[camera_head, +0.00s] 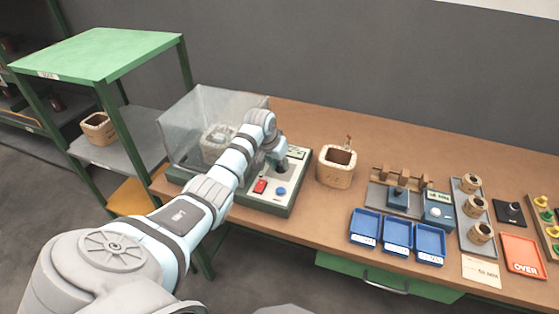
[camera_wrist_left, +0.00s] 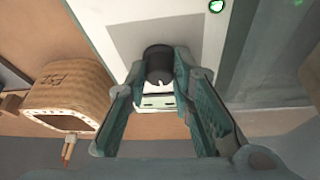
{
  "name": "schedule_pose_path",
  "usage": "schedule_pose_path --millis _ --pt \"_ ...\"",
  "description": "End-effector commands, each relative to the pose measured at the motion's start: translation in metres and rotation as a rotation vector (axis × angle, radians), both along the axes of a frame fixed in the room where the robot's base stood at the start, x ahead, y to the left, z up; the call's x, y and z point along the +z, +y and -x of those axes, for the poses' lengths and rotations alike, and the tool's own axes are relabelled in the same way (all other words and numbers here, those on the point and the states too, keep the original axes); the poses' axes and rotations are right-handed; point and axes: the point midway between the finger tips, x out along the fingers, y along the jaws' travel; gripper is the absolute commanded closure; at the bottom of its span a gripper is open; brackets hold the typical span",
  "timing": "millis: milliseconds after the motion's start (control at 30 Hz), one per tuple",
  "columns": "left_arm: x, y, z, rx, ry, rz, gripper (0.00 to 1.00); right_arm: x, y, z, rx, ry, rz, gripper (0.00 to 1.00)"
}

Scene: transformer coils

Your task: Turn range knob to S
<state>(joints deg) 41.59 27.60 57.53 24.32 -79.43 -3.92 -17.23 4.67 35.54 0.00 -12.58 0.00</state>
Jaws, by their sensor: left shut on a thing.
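The tester (camera_head: 287,197) stands on the bench with a pale front panel, which also fills the top of the left wrist view (camera_wrist_left: 125,28). The range knob is a black round knob (camera_wrist_left: 158,60) on this panel. My left gripper (camera_wrist_left: 159,74) is shut on the knob, one finger on each side of it. In the head view my left gripper (camera_head: 275,157) is over the panel and mostly hides the knob. The knob's pointer and the letters around it cannot be read. My right gripper is not in view.
A clear cover (camera_head: 190,125) stands open behind my left arm, with a coil under it. A red button (camera_head: 260,186) and a blue button (camera_head: 281,191) are near the gripper. Blue trays (camera_head: 398,236) lie farther right.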

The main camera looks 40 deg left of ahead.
Motion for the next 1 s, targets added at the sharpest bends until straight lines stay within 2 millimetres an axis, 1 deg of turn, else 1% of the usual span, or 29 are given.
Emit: schedule_pose_path --millis 33,200,433,700,1000 --pt "0.005 -0.001 0.0 0.021 0.001 0.002 1.0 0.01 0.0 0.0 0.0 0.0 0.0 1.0" --pt "0.006 -0.002 0.0 0.135 0.003 0.003 1.0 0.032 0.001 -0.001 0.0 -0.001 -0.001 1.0" --pt "0.006 -0.004 0.0 0.332 0.001 0.003 1.0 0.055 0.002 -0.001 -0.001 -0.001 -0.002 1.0" --pt "0.003 -0.004 -0.002 0.546 0.0 0.003 1.0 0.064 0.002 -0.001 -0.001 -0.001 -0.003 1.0" --pt "0.002 -0.004 -0.003 0.691 -0.003 0.002 1.0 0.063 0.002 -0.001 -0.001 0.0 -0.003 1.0"
